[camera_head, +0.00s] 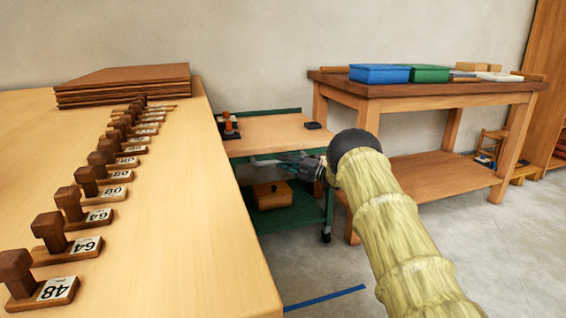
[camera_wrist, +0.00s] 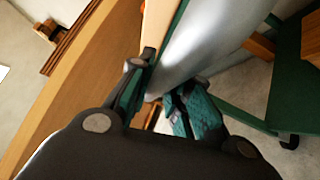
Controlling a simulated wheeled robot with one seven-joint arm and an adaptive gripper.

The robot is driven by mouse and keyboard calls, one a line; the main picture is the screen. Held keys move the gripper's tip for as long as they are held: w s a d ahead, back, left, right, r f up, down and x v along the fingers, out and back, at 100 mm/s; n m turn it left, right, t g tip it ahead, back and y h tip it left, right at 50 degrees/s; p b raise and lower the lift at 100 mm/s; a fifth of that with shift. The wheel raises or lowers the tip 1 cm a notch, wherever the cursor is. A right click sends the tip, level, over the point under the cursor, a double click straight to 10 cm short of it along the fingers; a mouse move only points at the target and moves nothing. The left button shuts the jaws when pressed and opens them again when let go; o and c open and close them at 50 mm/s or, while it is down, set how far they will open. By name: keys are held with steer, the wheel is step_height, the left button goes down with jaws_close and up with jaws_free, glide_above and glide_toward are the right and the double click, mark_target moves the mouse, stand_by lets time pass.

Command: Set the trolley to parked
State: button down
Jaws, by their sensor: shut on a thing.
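The trolley (camera_head: 272,134) has a green frame, a wooden top and a green lower shelf. It stands between the long wooden table and the workbench, its near left part hidden by the table. My gripper (camera_head: 290,160) is at the near side of the trolley, just below its top. In the wrist view my gripper (camera_wrist: 160,98) has its fingers around a silver bar (camera_wrist: 195,45), which seems to be the trolley's handle. The exact contact is partly hidden by the fingers. A blue strip (camera_head: 325,298) lies on the floor in front of the trolley.
The long table (camera_head: 190,220) at left carries a row of numbered wooden blocks (camera_head: 75,205) and stacked brown boards (camera_head: 125,83). The workbench (camera_head: 430,90) stands close on the trolley's right. A wooden box (camera_head: 272,196) sits on the lower shelf. Floor at front right is clear.

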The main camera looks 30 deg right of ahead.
steer(key=c, duration=1.3)
jaws_free()
steer(key=shift+w+f, duration=0.1)
steer(key=shift+w, duration=0.05)
steer(key=shift+d, duration=0.1)
steer(key=v, duration=1.2)
